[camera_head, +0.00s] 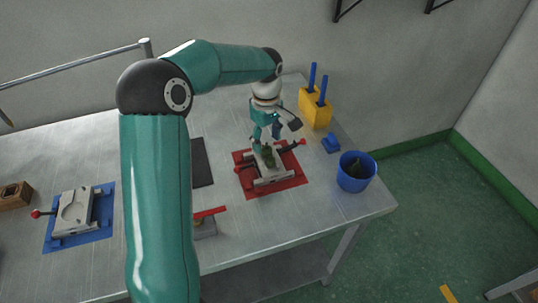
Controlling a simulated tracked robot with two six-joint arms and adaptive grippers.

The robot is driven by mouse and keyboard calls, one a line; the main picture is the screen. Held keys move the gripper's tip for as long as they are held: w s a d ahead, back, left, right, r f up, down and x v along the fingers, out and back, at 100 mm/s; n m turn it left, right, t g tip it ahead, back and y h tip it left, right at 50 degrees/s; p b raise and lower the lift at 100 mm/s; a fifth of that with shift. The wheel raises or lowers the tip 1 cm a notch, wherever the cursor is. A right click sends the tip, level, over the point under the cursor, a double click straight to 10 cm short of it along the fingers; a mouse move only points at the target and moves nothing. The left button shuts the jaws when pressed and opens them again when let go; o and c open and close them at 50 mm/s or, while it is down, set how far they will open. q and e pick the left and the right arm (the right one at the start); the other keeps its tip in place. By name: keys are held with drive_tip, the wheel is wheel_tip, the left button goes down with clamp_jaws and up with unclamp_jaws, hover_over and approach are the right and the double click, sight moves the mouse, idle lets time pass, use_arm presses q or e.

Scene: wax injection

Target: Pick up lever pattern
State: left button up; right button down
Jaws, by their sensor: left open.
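A small olive-green piece (269,160), likely the lever pattern, sits on the grey mould (273,179) on the red mat (291,188). My left gripper (264,146) points down just above the mould, close to the green piece. Its fingers are open. I cannot tell whether they touch the piece, as they partly cover it. My right gripper is not in view.
A blue cup (357,172) stands at the table's right corner, with a small blue item (331,143) near it. A yellow block with blue handles (315,107) stands behind. Another mould (74,212) lies on a blue mat (104,217) at left. A dark mat (202,163) lies mid-table.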

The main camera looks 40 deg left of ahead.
sight(267, 149)
use_arm(q)
drive_tip(key=shift+f+p, duration=0.3)
drive_tip(key=shift+f, duration=1.65)
drive_tip(key=c, duration=1.1)
drive_tip(key=shift+o, duration=0.2)
drive_tip(key=shift+r, duration=0.1)
